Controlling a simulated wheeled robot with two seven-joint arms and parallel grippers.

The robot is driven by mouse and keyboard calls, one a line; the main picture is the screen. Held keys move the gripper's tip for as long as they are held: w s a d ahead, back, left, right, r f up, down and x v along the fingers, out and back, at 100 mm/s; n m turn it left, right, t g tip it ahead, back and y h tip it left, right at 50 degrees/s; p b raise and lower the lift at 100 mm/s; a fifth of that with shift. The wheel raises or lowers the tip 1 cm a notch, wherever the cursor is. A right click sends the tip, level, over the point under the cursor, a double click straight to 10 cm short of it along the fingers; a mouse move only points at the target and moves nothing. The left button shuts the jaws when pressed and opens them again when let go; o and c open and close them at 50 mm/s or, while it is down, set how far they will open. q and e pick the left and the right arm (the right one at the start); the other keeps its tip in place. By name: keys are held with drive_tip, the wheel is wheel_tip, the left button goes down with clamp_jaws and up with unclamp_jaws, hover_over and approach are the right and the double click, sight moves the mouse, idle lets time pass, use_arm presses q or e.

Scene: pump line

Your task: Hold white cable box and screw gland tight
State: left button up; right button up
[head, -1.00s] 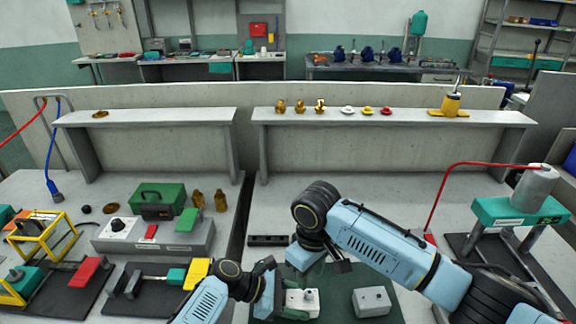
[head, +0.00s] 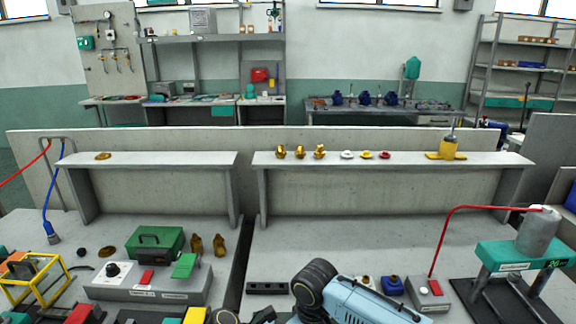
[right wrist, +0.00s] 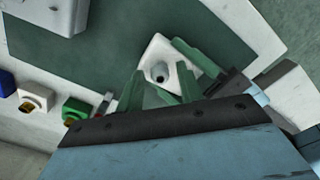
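The white cable box (right wrist: 145,58) sits on a dark green mat in the right wrist view, with a round grey gland (right wrist: 160,73) on its top. My right gripper (right wrist: 161,72) is open above it, its two green fingers apart on either side of the gland in the picture. In the head view only the top of the left gripper (head: 262,316) shows at the bottom edge. The box and my right gripper are out of that view.
A grey box (right wrist: 55,12) stands at the mat's upper left in the right wrist view. Beside the mat lie white (right wrist: 35,98), blue (right wrist: 6,84) and green (right wrist: 73,108) fittings. A stand with a grey cylinder (head: 538,232) is at the right. Brass parts stand on the shelf (head: 400,160).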

drive_tip(key=shift+r, duration=0.1)
drive_tip(key=shift+r, duration=1.5)
drive_tip(key=n, duration=0.4)
drive_tip(key=shift+n, duration=0.4)
drive_tip(key=n, duration=1.2)
